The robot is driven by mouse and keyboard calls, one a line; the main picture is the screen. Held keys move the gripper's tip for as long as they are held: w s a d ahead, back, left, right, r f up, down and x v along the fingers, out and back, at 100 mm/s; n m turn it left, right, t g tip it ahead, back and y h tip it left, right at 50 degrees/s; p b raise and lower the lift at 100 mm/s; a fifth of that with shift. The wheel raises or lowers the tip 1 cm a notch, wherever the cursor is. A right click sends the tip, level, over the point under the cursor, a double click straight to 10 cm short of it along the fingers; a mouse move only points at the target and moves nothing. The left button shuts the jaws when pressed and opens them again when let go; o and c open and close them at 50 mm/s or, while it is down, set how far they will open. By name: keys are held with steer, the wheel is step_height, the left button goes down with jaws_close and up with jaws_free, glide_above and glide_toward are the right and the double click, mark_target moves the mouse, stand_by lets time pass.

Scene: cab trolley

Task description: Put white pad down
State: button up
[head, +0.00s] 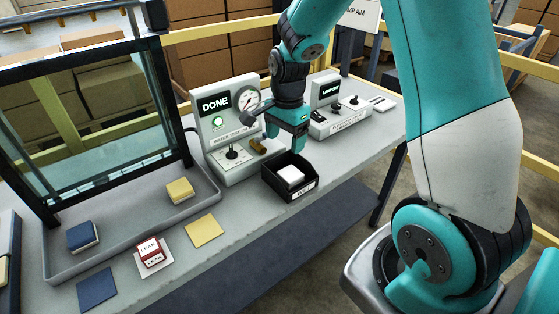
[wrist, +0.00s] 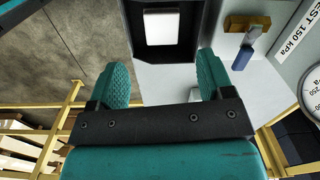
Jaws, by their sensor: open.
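The white pad (head: 290,174) lies in a small black open-topped bin (head: 303,189) with a label on its front. In the wrist view the white pad (wrist: 161,27) shows flat inside the dark bin (wrist: 191,42), ahead of the fingers. My gripper (head: 286,140) is above the table just behind the bin, its fingers pointing down. In the wrist view my gripper (wrist: 163,80) has its two teal fingers wide apart with nothing between them. The pad is apart from the fingers.
A DONE panel with gauge (head: 216,107) stands behind the bin, a LAMP unit (head: 330,118) to its right. Left are a glass-backed tray (head: 205,187), yellow block (head: 180,190), blue block (head: 82,236), red-and-white LEAK block (head: 149,251), and yellow (head: 203,231) and blue squares (head: 97,289).

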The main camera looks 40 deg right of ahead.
steer(key=s+a+r+n+y, duration=0.1)
steer(key=s+a+r+n, duration=0.4)
steer(key=a+n, duration=0.15)
steer(key=s+a+r+n+y, duration=0.1)
steer(key=s+a+r+n, duration=0.35)
steer(key=a, duration=0.25)
steer(key=s+a+r+n+y, duration=0.1)
steer(key=s+a+r+n, duration=0.1)
steer(key=s+n, duration=0.4)
steer(key=s+a+r+n, duration=0.2)
steer(key=s+a+n, duration=0.2)
steer(key=s+n, duration=0.2)
steer(key=shift+a+r+y, duration=0.2)
steer(key=shift+a+y, duration=0.2)
steer(key=shift+s, duration=0.1)
